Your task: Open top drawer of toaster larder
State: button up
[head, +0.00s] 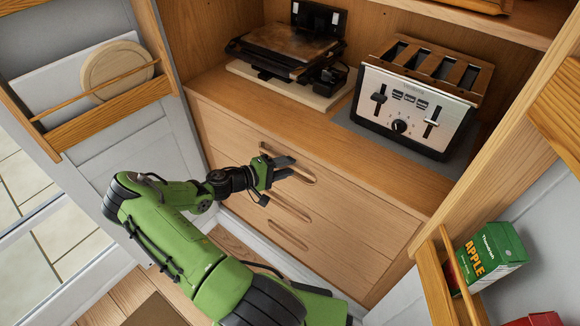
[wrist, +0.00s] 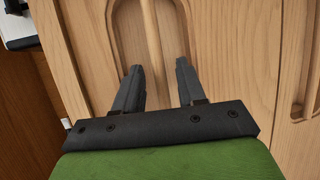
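The larder's top drawer (head: 345,193) has a plain light wood front with a long recessed handle (head: 298,172). It looks shut, with its front flush with the others. My gripper (head: 284,168) is at the left part of this handle. In the wrist view my gripper (wrist: 158,66) is open, its two dark fingers apart. A pale wooden strip of the handle (wrist: 152,35) runs between the fingers, with recesses on both sides. The fingertips are at the recess, one on each side of the strip. I cannot tell whether they touch the wood.
Lower drawers with similar slots (head: 290,238) are below. A toaster (head: 415,95) and a dark grill appliance (head: 290,45) stand on the counter above. The open doors hold racks, with a round board (head: 117,70) left and a green apple carton (head: 488,257) right.

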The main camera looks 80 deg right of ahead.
jog(key=shift+x, duration=0.85)
jog(key=shift+c, duration=0.3)
grip_shut()
jog(key=shift+a, duration=0.15)
